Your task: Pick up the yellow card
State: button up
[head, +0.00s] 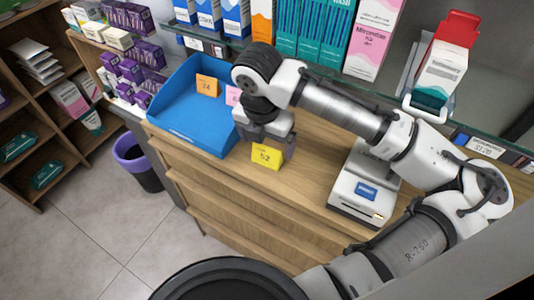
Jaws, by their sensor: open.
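The yellow card (267,154) is a small block marked "52" on the wooden counter, to the right of the blue tray. My gripper (270,147) is open and reaches down over the card from above. Its fingers hide the card's upper part, and I cannot tell whether they touch it. An orange card (207,86) marked "24" and a pink card (233,96) stand in the tray, the pink one partly hidden by my arm.
The blue tray (190,137) stands at the counter's left end. A white device (364,188) stands to the right of the card. A glass shelf with several boxes, including a pink and white box (371,38), runs behind. A dark bin (137,163) stands on the floor.

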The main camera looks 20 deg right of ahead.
aim_at(268, 151)
jog(key=f, duration=0.4)
jog(key=shift+w+d+f, duration=0.2)
jog(key=shift+w+d, duration=0.05)
jog(key=shift+c, duration=0.4)
jog(key=c, duration=1)
